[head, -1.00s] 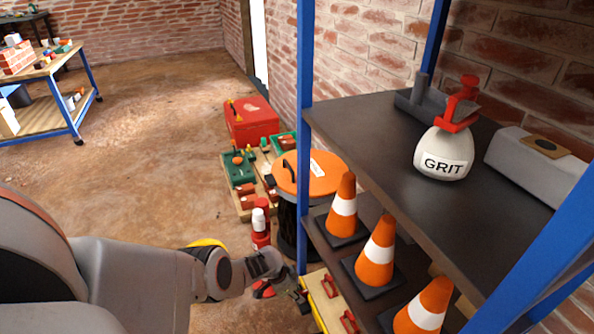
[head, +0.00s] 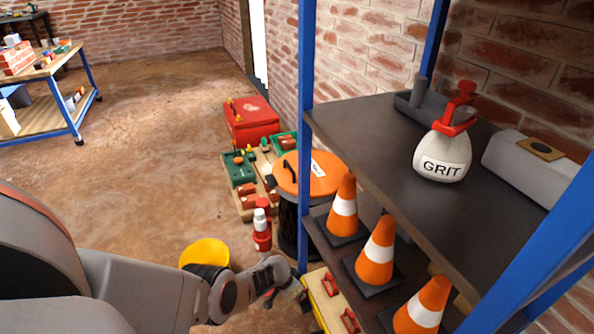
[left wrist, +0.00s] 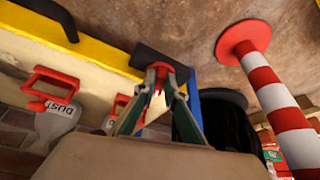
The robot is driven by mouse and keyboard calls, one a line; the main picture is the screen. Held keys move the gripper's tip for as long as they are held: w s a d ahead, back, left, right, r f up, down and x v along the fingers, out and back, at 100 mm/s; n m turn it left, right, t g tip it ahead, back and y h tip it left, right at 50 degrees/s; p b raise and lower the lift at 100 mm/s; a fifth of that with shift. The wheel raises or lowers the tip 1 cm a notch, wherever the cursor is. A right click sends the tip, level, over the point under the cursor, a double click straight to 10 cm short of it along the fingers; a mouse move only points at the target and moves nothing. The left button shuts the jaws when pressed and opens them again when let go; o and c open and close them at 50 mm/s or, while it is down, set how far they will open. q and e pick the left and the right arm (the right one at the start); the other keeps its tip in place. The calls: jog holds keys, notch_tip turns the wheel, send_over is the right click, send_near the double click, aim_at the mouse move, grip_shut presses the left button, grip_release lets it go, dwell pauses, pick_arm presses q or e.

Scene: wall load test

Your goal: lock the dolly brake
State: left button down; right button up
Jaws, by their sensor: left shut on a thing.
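The dolly (head: 318,297) is a pale deck with a yellow edge, low at the foot of the shelf in the head view. Its yellow edge (left wrist: 106,55) and dark corner parts show in the left wrist view. My left gripper (left wrist: 160,82) is shut on a small red piece (left wrist: 160,67), apparently the brake lever, beside a black bar at the dolly's edge. In the head view my left gripper (head: 291,291) reaches down beside the dolly, and the red piece is hidden there. My right gripper is in neither view.
Bags with red clips, one marked DUST (left wrist: 57,120), are on the dolly. A red-and-white post (left wrist: 275,88) stands close to the gripper. The blue-posted shelf (head: 306,130) with cones and an orange-lidded bin (head: 318,176) crowd the right.

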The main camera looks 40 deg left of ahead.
pick_arm(q)
jog(key=n, duration=0.1)
jog(key=n+y, duration=0.1)
jog(key=n, duration=0.1)
jog(key=shift+d, duration=0.3)
jog(key=shift+s+d+f+n+g+y, duration=0.15)
jog(key=shift+n+y, duration=0.1)
jog(key=shift+n, duration=0.35)
jog(key=shift+w+d+f+n+g+y, duration=0.15)
jog(key=shift+n+y, duration=0.1)
jog(key=shift+n, duration=0.35)
jog(key=shift+d+n+y+b, duration=0.1)
jog(key=shift+n+y+b, duration=0.35)
jog(key=shift+n, duration=0.65)
jog(key=shift+d+n+g+b, duration=0.1)
jog(key=shift+n+g+b, duration=0.25)
jog(key=shift+n, duration=0.35)
jog(key=shift+w+d+n+g+y+b, duration=0.1)
jog(key=shift+n+g+y+b, duration=0.3)
jog(key=shift+n, duration=0.6)
jog(key=shift+w+r+n+b, duration=0.1)
jog(key=shift+r+n+b, duration=0.05)
jog(key=shift+n+b, duration=0.15)
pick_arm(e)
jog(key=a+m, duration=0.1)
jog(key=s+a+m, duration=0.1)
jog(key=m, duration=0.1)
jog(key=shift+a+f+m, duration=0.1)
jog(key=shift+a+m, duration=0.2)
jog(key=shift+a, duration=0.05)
